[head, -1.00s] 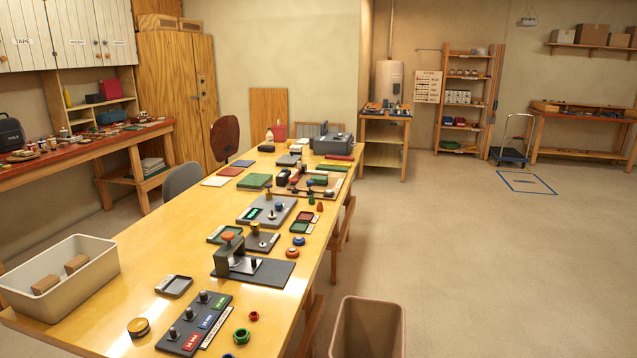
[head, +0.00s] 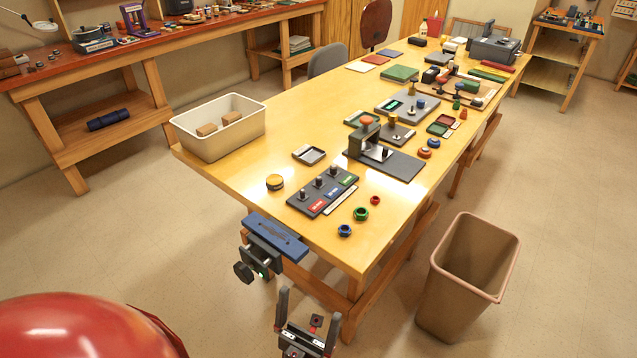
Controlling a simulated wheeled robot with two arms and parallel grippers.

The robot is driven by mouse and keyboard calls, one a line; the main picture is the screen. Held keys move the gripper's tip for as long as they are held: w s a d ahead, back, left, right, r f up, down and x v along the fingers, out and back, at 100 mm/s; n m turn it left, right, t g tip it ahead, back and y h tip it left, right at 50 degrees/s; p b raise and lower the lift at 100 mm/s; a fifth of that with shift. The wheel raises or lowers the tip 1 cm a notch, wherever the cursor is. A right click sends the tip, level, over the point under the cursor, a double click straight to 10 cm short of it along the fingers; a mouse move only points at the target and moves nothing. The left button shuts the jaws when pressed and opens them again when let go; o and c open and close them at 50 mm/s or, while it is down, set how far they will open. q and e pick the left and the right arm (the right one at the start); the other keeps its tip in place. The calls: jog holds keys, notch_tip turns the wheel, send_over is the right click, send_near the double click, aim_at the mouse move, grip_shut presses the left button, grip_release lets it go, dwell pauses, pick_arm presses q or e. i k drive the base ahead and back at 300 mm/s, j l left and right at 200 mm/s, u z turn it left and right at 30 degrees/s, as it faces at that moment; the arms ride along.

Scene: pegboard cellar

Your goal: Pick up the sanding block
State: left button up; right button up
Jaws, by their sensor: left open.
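I cannot say for certain which thing is the sanding block. Two small brown blocks (head: 231,118) lie in a pale bin (head: 218,147) at the table's near left corner; brown blocks (head: 8,62) also lie on the bench at the far left. My left gripper (head: 309,304) is at the bottom of the head view, below and in front of the table's near edge. Its two dark fingers stand apart with nothing between them. It is well away from the bin. My right gripper is not in view.
A blue-topped vise (head: 276,238) juts from the table's near edge, just above my left gripper. The yellow table (head: 262,209) holds a peg board (head: 322,191), a black press (head: 371,146) and coloured rings. A brown waste bin (head: 466,273) stands on the floor at right.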

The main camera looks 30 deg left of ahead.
aim_at(470, 86)
jog(key=i+l+z, duration=0.4)
jog(key=l, duration=0.25)
jog(key=i+l+z, duration=0.4)
jog(key=l, duration=0.15)
jog(key=i+l+z, duration=0.4)
jog(key=i, duration=0.3)
jog(key=i+l+z, duration=0.2)
jog(key=i, duration=0.15)
jog(key=i+u, duration=0.3)
jog(key=i, duration=0.4)
jog(key=i+u, duration=0.3)
jog(key=i, duration=0.45)
jog(key=i+u, duration=0.3)
jog(key=i, duration=0.2)
jog(key=i+l+u, duration=0.1)
jog(key=i+u, duration=0.2)
jog(key=i, duration=0.2)
jog(key=i+l+u, duration=0.3)
jog(key=i, duration=0.15)
jog(key=i+j, duration=0.05)
jog(key=j, duration=0.05)
